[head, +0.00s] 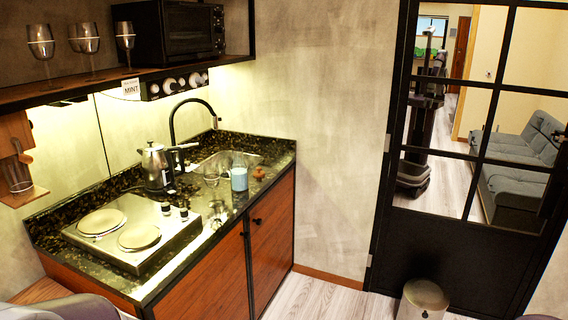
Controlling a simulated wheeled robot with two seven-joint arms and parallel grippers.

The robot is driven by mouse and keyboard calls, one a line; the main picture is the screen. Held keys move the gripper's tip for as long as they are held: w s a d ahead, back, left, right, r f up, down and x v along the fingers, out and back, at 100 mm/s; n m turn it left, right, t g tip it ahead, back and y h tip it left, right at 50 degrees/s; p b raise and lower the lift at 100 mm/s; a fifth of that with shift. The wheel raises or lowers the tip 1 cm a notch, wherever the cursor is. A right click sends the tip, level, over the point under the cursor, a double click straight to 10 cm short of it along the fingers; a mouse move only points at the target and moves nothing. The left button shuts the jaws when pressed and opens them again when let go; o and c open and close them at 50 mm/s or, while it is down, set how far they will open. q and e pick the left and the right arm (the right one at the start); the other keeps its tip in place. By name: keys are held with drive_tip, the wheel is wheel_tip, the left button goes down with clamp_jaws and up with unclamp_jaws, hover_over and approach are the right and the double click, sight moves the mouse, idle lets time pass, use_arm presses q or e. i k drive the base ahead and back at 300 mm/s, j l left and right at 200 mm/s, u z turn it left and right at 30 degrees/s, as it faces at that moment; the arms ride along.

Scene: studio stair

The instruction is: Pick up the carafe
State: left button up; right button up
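No vessel is plainly marked as the carafe. A silver kettle-like pot (157,168) with a dark handle stands upright on the counter behind the hotplate. A small clear glass vessel (211,174) and a pale blue vessel (239,178) with a clear upper part stand to its right, near the sink. I cannot tell which of these is the carafe. Neither of my grippers shows in the head view.
A two-plate hob (131,253) fills the counter's left front. A black tap (174,122) arches over the sink (228,158). A shelf (60,92) with wine glasses and a black oven (170,32) overhangs the counter. A bin (423,299) stands by the black-framed door (461,238).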

sight(239, 174)
drive_tip(key=i+l, duration=0.1)
drive_tip(key=i, duration=0.7)
drive_tip(key=i+l+u, duration=0.15)
drive_tip(key=i, duration=0.65)
drive_tip(key=i+u, duration=0.2)
drive_tip(key=u, duration=0.2)
drive_tip(key=i+u, duration=0.25)
drive_tip(key=u, duration=0.15)
drive_tip(key=i+u, duration=0.2)
drive_tip(key=u, duration=0.2)
drive_tip(key=i+l+u, duration=0.2)
drive_tip(key=u, duration=0.25)
drive_tip(key=i+l+u, duration=0.15)
drive_tip(key=u, duration=0.25)
drive_tip(key=l, duration=0.1)
